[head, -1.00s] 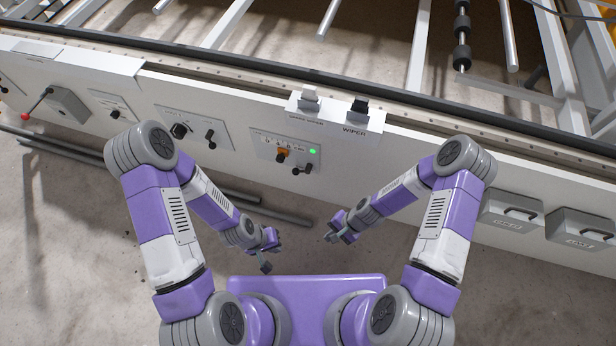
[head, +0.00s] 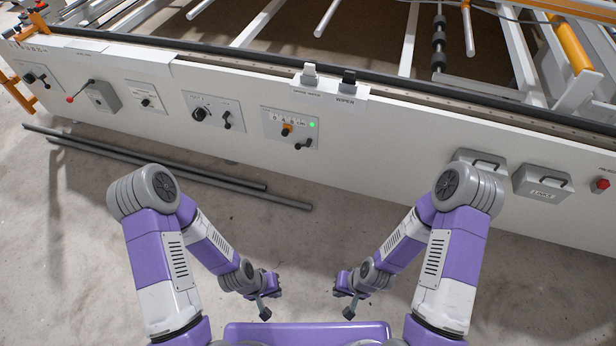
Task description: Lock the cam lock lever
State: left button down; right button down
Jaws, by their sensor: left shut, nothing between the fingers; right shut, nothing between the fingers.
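A lever with a red ball end (head: 70,99) sticks out to the left from a grey box (head: 103,97) on the white front panel; its label is too small to read, so I cannot tell for sure that it is the cam lock lever. My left gripper (head: 265,309) is shut and empty, low in front of my body, well short of the panel and right of the red-ended lever. My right gripper (head: 348,308) is shut and empty at about the same height, further right. Neither gripper touches anything.
The white panel (head: 400,143) also carries a black dial (head: 199,113), a small black lever (head: 227,120), an orange knob (head: 287,130), grey handled boxes (head: 541,182) and a red button (head: 600,184). Grey bars (head: 190,175) lie on the floor before it. The floor between is otherwise clear.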

aim_at(298, 146)
jog(key=z, duration=0.85)
jog(key=i, duration=1.35)
jog(key=u, duration=0.4)
